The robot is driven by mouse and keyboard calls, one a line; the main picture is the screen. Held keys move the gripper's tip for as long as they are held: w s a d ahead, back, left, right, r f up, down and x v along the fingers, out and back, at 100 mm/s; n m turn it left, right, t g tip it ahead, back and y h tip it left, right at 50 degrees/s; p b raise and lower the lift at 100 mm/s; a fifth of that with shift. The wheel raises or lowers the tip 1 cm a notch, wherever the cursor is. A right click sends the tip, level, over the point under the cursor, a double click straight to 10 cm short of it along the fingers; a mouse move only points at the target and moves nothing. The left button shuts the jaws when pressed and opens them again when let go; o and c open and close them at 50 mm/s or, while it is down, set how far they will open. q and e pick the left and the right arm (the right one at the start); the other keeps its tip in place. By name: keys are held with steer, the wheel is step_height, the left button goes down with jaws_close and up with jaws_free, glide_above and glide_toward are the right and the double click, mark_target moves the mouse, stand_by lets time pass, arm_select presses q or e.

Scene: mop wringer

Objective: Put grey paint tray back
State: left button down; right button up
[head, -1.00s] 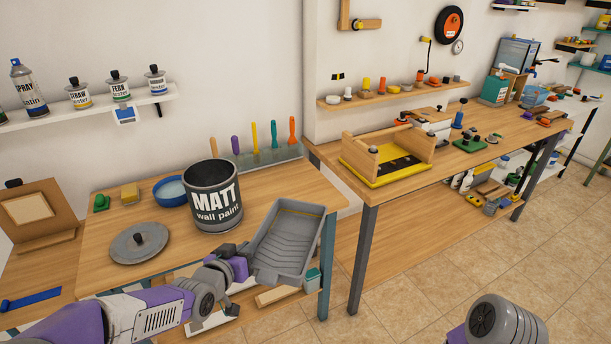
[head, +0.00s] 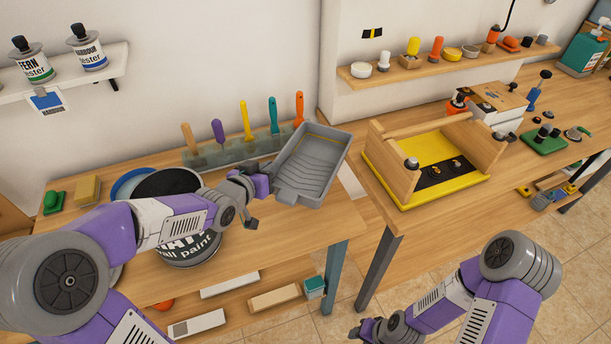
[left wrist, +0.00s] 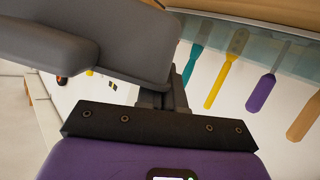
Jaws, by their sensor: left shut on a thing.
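The grey paint tray (head: 313,160) is in the air over the right part of the paint table, tilted, its ribbed inside facing me. It also shows in the left wrist view (left wrist: 75,45) at the upper left. My left gripper (head: 270,184) is shut on the tray's near left edge; its fingers show in the left wrist view (left wrist: 168,92). My right gripper (head: 366,330) is low at the bottom edge, in front of the tables and away from the tray. Whether its fingers are apart is too small to tell.
My left arm partly covers the paint can (head: 180,248). Behind the tray, a rack (head: 232,153) holds several coloured tools. A green block (head: 54,202) and a sponge (head: 87,190) lie at the left. The second workbench (head: 408,218) bears a wooden-sided yellow tray (head: 440,150).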

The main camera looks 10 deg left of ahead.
arm_select(q)
steer(key=shift+s+f+b, duration=0.15)
steer(key=shift+f+b, duration=0.75)
steer(key=shift+f, duration=1.5)
steer(key=shift+s+f+b, duration=0.1)
steer(key=shift+f+b, duration=0.75)
steer(key=shift+f, duration=1.55)
steer(key=shift+r, duration=0.1)
steer(key=c, duration=1.7)
jaws_free()
steer(key=shift+f, duration=0.2)
steer(key=o, duration=0.4)
steer(key=shift+r, duration=0.1)
steer(key=shift+r, duration=0.1)
